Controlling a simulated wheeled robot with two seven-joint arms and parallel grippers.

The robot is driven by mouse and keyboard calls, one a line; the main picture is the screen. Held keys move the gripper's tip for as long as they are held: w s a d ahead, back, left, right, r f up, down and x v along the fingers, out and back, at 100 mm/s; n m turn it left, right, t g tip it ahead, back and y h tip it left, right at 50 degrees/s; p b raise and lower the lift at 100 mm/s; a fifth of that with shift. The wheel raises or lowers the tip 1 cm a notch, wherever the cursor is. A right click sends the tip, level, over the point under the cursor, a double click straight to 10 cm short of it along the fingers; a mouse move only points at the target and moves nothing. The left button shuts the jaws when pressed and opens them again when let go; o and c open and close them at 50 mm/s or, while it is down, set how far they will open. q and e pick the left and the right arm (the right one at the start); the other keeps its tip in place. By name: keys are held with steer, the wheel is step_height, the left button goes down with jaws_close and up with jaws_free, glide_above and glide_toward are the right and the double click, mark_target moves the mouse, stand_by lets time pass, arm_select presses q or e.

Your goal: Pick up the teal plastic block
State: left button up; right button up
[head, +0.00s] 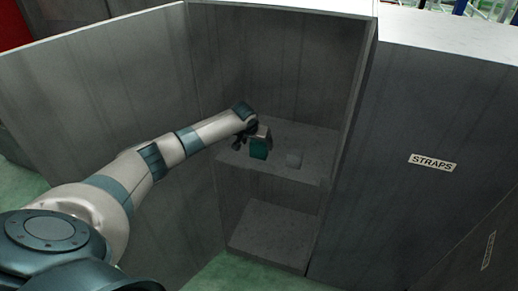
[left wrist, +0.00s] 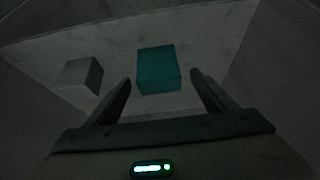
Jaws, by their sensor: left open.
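The teal plastic block (head: 260,148) stands on the upper shelf of an open grey cabinet in the head view. My left gripper (head: 254,138) reaches into the cabinet and is right at the block, partly covering it. In the left wrist view the teal block (left wrist: 158,69) lies ahead, between the lines of the two open fingers of my left gripper (left wrist: 160,88). A gap shows on each side of the block, and I see no contact. My right gripper is not in view.
Cabinet walls and an open door (head: 100,90) enclose the arm. A closed cabinet labelled STRAPS (head: 433,163) stands at right.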

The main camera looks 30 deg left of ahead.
arm_select(q)
steer(key=shift+w+f+p, duration=0.35)
steer(key=shift+w+f, duration=0.15)
steer(key=shift+f, duration=0.05)
steer(key=shift+x, duration=1.3)
steer(key=shift+s, duration=0.1)
steer(key=c, duration=1.3)
